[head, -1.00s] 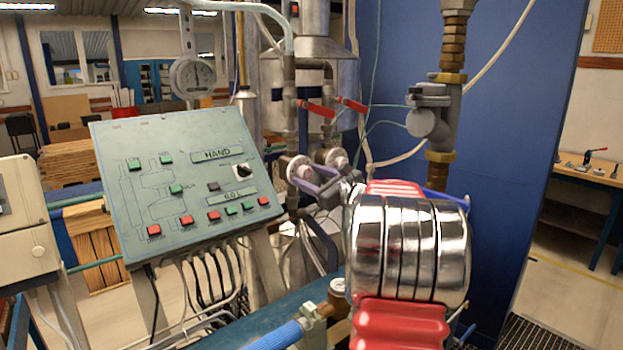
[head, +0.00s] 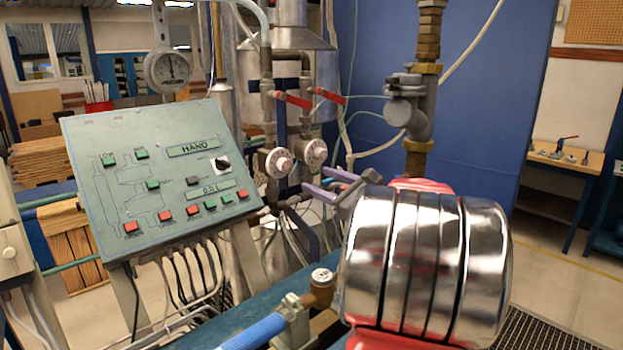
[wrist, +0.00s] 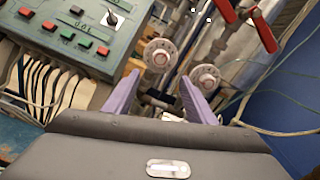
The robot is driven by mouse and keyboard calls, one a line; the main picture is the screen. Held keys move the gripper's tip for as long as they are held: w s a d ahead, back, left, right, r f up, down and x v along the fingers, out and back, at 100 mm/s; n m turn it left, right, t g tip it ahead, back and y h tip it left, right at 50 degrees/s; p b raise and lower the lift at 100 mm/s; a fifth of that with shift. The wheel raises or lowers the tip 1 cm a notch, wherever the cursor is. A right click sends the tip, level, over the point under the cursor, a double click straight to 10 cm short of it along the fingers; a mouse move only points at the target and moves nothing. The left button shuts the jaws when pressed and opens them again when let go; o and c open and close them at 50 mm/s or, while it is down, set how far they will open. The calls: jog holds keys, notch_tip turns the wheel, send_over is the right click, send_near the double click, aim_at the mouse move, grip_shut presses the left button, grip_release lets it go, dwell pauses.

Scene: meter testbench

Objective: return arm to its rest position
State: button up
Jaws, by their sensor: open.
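My gripper (head: 318,180) shows in the head view just left of my shiny arm link, partly hidden behind it. Its purple fingers are apart and nothing is between them. In the wrist view my gripper (wrist: 155,92) is seen from behind, with the fingers pointing toward two round pale valve knobs. The left knob (head: 279,162) and the right knob (head: 314,152) both show fully in the head view, and the gripper appears apart from them. My silver and red arm link fills the lower right of the head view.
A sloped control panel (head: 160,175) with red and green buttons stands at left. Red-handled valves (head: 293,100) sit on the pipes above the knobs. A brass and grey pipe (head: 420,110) rises before a blue wall (head: 490,110). A blue hose (head: 255,332) lies low in front.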

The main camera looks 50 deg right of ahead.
jog(key=shift+s, duration=0.35)
jog(key=shift+a, duration=0.1)
dwell(0.3)
jog(key=w+a+f+n+g+y, duration=0.1)
jog(key=a+f+n+g+y, duration=0.3)
jog(key=a, duration=0.7)
jog(key=w+a+f+n+g+y, duration=0.1)
jog(key=a+n, duration=0.5)
jog(key=a, duration=0.5)
jog(key=w+a+f+n+g+y, duration=0.1)
jog(key=a+f+n+g+y, duration=0.3)
jog(key=a, duration=0.7)
jog(key=s+a+f+n+g+h, duration=0.1)
jog(key=s+a+f+n+h, duration=0.2)
jog(key=s+a+n, duration=0.4)
jog(key=s+a+f+n+g+h, duration=0.2)
jog(key=s+a+f+n+h, duration=0.2)
jog(key=s+a+n, duration=0.3)
jog(key=s+n, duration=0.3)
jog(key=n, duration=0.2)
jog(key=shift+s+n, duration=0.3)
jog(key=shift+s, duration=0.05)
